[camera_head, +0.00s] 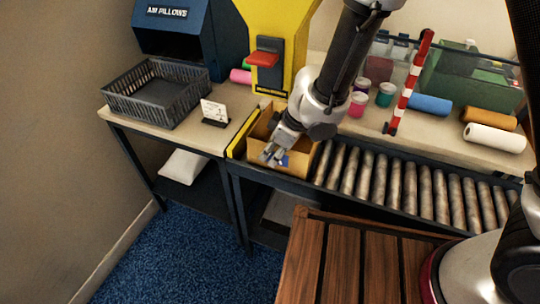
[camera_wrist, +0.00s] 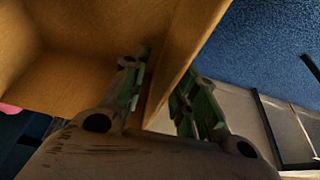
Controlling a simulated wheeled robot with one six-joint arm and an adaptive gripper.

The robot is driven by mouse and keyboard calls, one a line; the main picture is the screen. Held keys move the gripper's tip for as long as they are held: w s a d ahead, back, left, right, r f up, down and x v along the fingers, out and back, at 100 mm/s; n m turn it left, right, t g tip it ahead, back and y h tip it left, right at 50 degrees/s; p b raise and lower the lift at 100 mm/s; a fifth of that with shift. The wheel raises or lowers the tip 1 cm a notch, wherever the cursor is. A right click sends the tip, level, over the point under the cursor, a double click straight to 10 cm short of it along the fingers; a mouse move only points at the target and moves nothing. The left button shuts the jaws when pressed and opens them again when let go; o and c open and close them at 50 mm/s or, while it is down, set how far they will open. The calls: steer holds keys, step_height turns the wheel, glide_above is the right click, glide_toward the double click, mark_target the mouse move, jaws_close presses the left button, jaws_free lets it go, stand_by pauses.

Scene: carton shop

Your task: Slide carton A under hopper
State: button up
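An open-topped brown carton (camera_head: 299,161) sits at the left end of the roller conveyor; I cannot read a letter on it. The yellow hopper (camera_head: 285,30), with a red-orange part on its front, stands just behind it. My gripper (camera_head: 271,155) reaches down at the carton's near side and hides part of it. In the wrist view, the carton wall (camera_wrist: 178,60) runs between my two fingers (camera_wrist: 168,85), one inside the carton and one outside. The fingers stand apart with a visible gap, so the gripper looks open around the wall.
A yellow bar (camera_head: 237,147) stands just left of the carton. The rollers (camera_head: 400,185) to its right are clear. A small sign (camera_head: 214,112) and a black basket (camera_head: 158,92) stand on the left table. A red-and-white post (camera_head: 409,82) rises behind the rollers. A wooden slatted surface (camera_head: 345,262) is in front.

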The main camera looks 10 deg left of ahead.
steer(key=shift+x, duration=1.1)
jaws_close()
steer(key=shift+a, duration=0.1)
